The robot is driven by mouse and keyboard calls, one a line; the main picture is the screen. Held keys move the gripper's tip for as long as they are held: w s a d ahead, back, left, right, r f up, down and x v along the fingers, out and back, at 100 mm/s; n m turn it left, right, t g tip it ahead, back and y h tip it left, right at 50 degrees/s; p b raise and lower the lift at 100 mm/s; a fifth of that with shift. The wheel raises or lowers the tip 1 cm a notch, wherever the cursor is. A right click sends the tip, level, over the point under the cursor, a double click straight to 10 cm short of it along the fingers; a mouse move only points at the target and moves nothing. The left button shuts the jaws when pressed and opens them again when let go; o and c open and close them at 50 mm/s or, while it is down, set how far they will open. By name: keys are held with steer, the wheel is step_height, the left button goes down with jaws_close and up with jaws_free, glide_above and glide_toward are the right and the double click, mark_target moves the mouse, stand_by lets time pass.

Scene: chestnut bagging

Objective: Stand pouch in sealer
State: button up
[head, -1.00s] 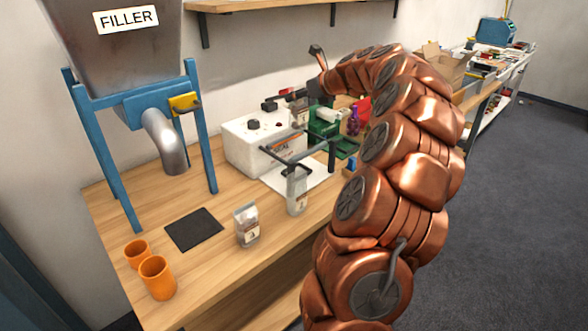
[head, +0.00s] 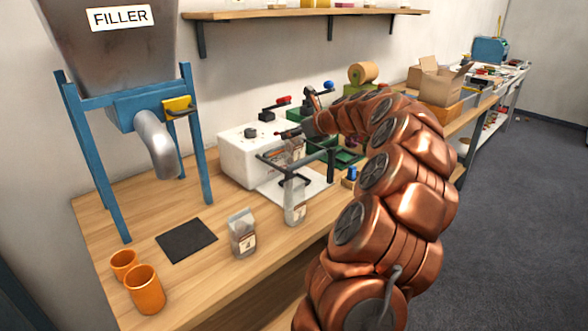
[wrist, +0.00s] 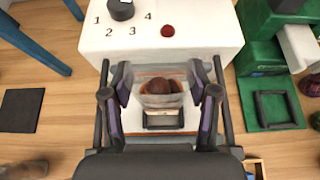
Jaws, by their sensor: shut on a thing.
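My gripper (wrist: 160,88) is shut on a clear pouch (wrist: 160,72), one finger on each side. In the wrist view its mouth is open upward and brown chestnuts show inside. The white sealer (head: 250,155) has a numbered dial and a red button; its box also shows in the wrist view (wrist: 190,45). The pouch hangs in front of the box, between the dark side bars, over a small black frame (wrist: 172,121) on the sealer's white plate (head: 315,187). I cannot tell whether its bottom touches. In the head view my wrist partly covers the pouch.
Two labelled pouches stand in front, one near the plate's edge (head: 295,203), another left of it (head: 242,235). Two orange cups (head: 145,290), a dark mat (head: 187,240) and the filler (head: 130,100) are at left. A green machine (wrist: 270,85) stands right of the sealer.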

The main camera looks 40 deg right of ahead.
mark_target(299, 152)
steer(key=shift+f+b, duration=0.35)
steer(key=shift+f, duration=3.3)
steer(key=shift+f, duration=0.15)
steer(key=o, duration=1.6)
steer(key=v, duration=1.2)
